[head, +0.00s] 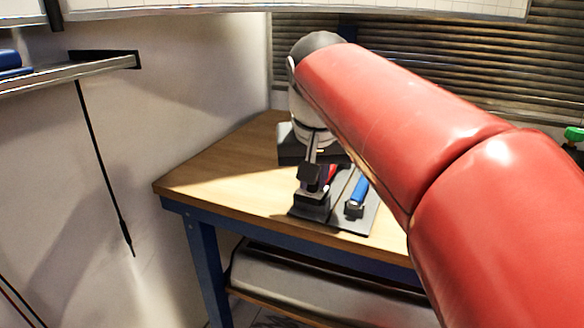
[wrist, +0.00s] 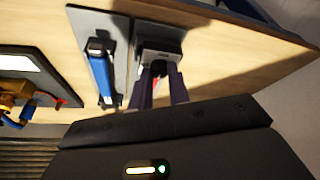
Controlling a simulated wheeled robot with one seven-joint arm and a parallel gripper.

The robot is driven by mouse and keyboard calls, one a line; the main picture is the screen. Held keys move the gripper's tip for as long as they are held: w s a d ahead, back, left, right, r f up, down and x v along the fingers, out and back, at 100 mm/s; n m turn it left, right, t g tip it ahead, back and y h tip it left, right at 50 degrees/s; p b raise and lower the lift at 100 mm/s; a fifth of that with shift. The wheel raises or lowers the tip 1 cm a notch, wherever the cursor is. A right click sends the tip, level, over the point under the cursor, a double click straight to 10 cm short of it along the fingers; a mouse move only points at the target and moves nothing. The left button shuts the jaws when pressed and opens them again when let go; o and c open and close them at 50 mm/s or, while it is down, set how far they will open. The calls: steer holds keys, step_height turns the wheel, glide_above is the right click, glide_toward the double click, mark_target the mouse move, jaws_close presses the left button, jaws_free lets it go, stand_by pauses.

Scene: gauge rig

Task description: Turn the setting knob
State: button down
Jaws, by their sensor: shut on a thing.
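The setting knob (wrist: 158,68) is a small dark knob on the front of a grey block (wrist: 162,47) in the wrist view. My gripper (wrist: 158,80) has its two fingers on either side of the knob and is shut on it. The fingers hide part of the knob. In the head view my gripper (head: 314,178) is over the dark block on the grey plate (head: 345,220). The knob itself cannot be made out there.
A blue-handled piece (wrist: 101,78) lies on the plate beside the block. A device with a white panel (wrist: 18,62) and coloured fittings stands further left in the wrist view. The wooden tabletop (head: 215,168) is clear left of the plate. A wall shelf (head: 70,72) juts out at left.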

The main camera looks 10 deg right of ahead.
stand_by(0.3)
steer(key=c, duration=1.3)
jaws_free()
steer(key=p+v, duration=0.1)
steer(key=v, duration=0.6)
steer(key=shift+s+r, duration=0.2)
steer(key=shift+r, duration=0.15)
